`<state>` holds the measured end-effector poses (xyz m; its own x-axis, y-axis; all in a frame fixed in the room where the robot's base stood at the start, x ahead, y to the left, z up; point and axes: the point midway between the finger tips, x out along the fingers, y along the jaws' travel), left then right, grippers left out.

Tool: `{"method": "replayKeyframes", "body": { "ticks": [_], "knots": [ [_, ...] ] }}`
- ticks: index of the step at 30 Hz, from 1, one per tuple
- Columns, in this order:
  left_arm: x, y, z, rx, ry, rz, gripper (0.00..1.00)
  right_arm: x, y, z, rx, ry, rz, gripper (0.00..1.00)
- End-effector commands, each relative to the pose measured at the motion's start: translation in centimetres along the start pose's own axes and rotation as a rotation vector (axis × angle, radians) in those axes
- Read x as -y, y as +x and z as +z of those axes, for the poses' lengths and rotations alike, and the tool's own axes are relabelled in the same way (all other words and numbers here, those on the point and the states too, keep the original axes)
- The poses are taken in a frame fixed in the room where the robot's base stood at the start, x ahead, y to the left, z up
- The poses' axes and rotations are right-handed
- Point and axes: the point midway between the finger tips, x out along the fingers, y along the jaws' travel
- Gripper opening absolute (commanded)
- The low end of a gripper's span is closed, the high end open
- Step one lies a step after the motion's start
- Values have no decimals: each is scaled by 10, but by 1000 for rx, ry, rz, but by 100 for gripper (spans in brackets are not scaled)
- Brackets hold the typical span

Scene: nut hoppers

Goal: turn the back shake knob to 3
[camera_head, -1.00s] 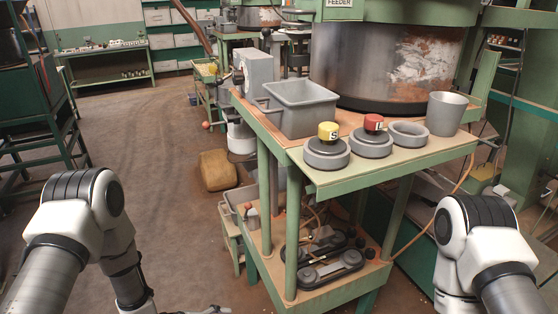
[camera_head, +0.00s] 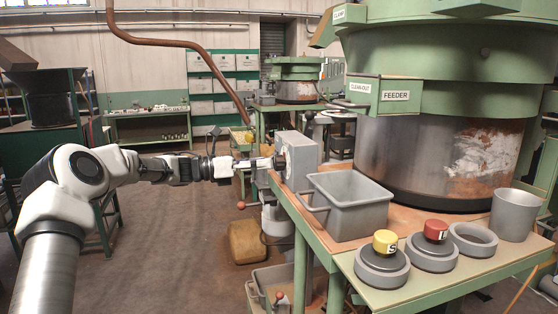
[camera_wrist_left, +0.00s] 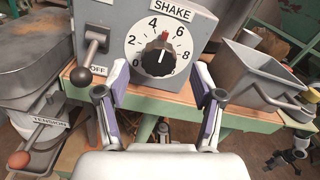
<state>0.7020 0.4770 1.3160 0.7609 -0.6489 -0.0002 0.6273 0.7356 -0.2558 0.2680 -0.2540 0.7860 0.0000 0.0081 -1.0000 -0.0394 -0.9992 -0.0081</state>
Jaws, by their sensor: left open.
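The shake knob (camera_wrist_left: 160,57) is a dark knob with a red pointer, on a white numbered dial on the face of a grey box (camera_wrist_left: 97,14) labelled SHAKE. Its pointer stands nearly upright, between 4 and 6. In the head view the grey box (camera_head: 306,153) stands at the table's back left corner. My left gripper (camera_wrist_left: 160,70) is open, one finger on each side of the dial's lower part, with nothing held. In the head view the left gripper (camera_head: 262,163) reaches the box from the left. Whether the fingers touch the knob is unclear. My right gripper is out of view.
A lever (camera_wrist_left: 88,62) with a dark ball stands left of the dial, by an OFF label. A grey bin (camera_head: 350,210) sits close to the box. Yellow (camera_head: 385,241) and red (camera_head: 436,230) knobs stand nearer on the table. A feeder drum (camera_head: 430,155) rises behind.

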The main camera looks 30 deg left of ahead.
Motion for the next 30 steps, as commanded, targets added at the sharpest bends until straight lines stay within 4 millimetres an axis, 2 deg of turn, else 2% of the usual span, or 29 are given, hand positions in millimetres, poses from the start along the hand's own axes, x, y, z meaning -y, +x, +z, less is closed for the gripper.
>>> {"method": "replayKeyframes", "body": {
  "ticks": [3,6,14,15,20,30],
  "knots": [
    [1,24,2,-4,-1,-1,67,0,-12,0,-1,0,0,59],
    [0,36,1,-3,-1,0,67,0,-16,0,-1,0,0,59],
    [0,42,0,0,-1,-1,67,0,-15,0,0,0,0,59],
    [0,42,0,0,-1,0,64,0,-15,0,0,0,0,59],
    [0,41,0,0,-2,0,7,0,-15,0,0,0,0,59],
    [0,41,0,0,-18,0,7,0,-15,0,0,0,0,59]
  ]
}}
